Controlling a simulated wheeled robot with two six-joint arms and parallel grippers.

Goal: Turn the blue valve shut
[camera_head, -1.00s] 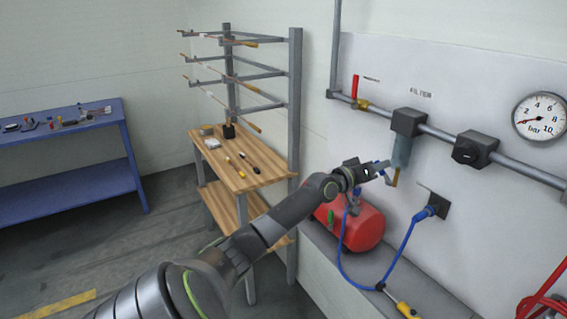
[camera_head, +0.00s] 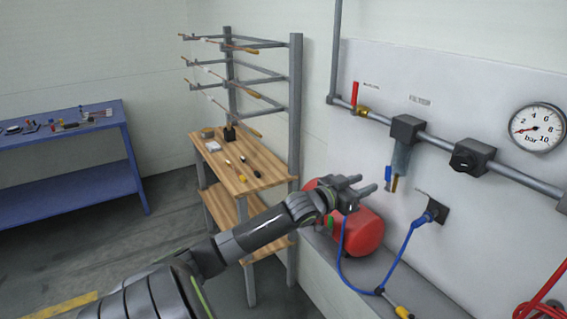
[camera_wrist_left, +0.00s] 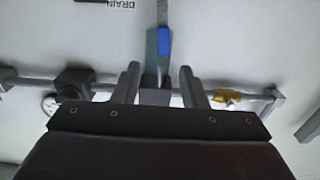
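The blue valve (camera_head: 388,174) is a small blue lever below the grey filter bowl (camera_head: 401,157) on the wall, beside a brass outlet. The lever hangs about straight down. In the left wrist view the blue lever (camera_wrist_left: 165,42) lies ahead of the fingers, roughly in line with the gap between them. My left gripper (camera_head: 367,183) is open and empty, to the left of the lever and apart from it. Its two fingers (camera_wrist_left: 161,72) stand wide in the wrist view. My right gripper is not in view.
A grey pipe (camera_head: 440,136) runs along the wall with a red lever (camera_head: 355,94) and a pressure gauge (camera_head: 537,127). A red tank (camera_head: 362,232) stands below my left gripper. A blue hose (camera_head: 404,247) hangs at the right. A wooden bench (camera_head: 262,163) is left.

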